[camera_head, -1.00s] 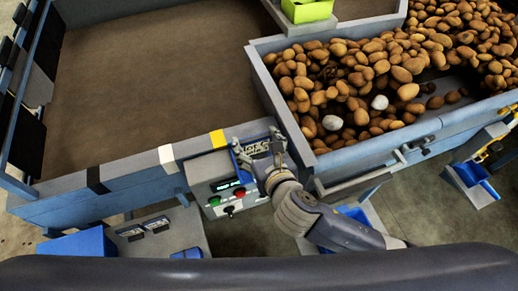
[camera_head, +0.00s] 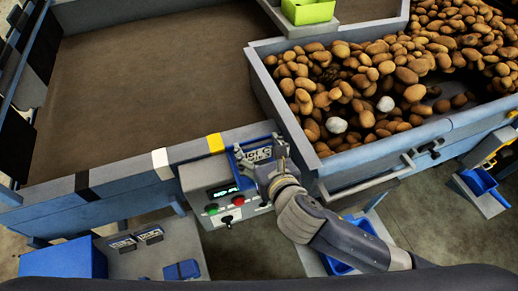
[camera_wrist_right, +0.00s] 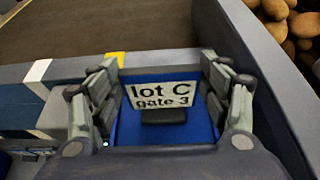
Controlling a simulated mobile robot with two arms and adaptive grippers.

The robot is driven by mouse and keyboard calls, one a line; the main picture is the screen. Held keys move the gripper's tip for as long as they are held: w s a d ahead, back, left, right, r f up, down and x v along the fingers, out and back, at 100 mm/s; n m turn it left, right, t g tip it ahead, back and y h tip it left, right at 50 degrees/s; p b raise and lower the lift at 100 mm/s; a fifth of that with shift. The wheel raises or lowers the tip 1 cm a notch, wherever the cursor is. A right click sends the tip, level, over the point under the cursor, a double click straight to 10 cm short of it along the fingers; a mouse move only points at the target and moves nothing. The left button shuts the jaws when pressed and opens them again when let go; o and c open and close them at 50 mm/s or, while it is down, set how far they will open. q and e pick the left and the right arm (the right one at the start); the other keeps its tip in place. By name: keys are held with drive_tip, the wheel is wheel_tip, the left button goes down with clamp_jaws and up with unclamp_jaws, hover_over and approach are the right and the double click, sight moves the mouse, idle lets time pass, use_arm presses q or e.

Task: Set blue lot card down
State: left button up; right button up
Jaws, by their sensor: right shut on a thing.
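The blue lot card (camera_head: 239,152) has a white label reading "lot C gate 3". My right gripper (camera_head: 261,159) is shut on it, one finger at each side. In the right wrist view the card (camera_wrist_right: 180,132) faces the camera between the fingers, its label (camera_wrist_right: 163,94) at the top and a dark block below it. The card is just above or against the top of the grey control box (camera_head: 214,180), by the corner of the potato bin (camera_head: 292,129). I cannot tell whether it touches a surface. My left gripper is not in view.
The control box has a green display and red and green buttons. A wide brown bed (camera_head: 150,85) lies behind it. Potatoes (camera_head: 375,75) fill the bin at the right. A blue tray (camera_head: 372,226) and a blue box (camera_head: 62,259) stand lower down. A green container (camera_head: 308,11) is at the back.

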drive_tip(key=o, duration=1)
drive_tip(key=shift+f, duration=0.1)
drive_tip(key=shift+o, duration=0.2)
drive_tip(key=shift+s+r, duration=0.25)
drive_tip(key=shift+r, duration=0.1)
drive_tip(key=p+v, duration=0.6)
drive_tip(key=v, duration=0.5)
drive_tip(key=shift+s+p, duration=0.25)
drive_tip(key=shift+p, duration=0.15)
drive_tip(key=shift+d, duration=0.1)
